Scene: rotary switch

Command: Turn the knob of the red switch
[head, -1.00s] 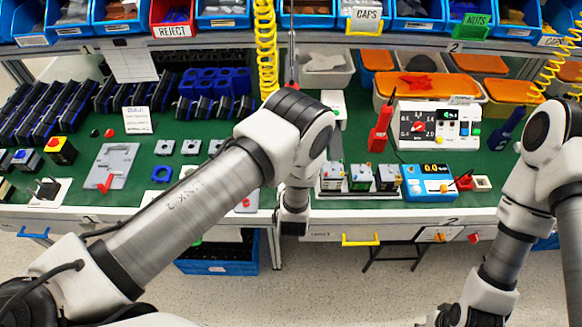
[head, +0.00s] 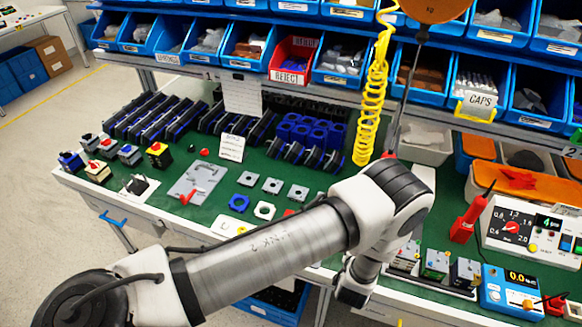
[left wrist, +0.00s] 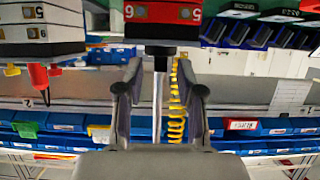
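In the left wrist view, which looks upside down, a red switch block (left wrist: 163,14) with a number at each end fills the top middle. A dark knob or shaft (left wrist: 161,62) projects from its middle. My left gripper (left wrist: 160,78) is open. Its fingertips are apart on either side of this projection; I cannot tell whether they touch it. In the head view my left forearm and wrist hide the gripper and the red block. My right gripper is out of view.
A white numbered block (left wrist: 42,30) stands beside the red one. Small switches on a rail (head: 437,265) sit right of my wrist. A blue meter (head: 508,290) and white dial panel (head: 520,228) are farther right. Blue bins and a yellow coiled hose (head: 372,105) are behind.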

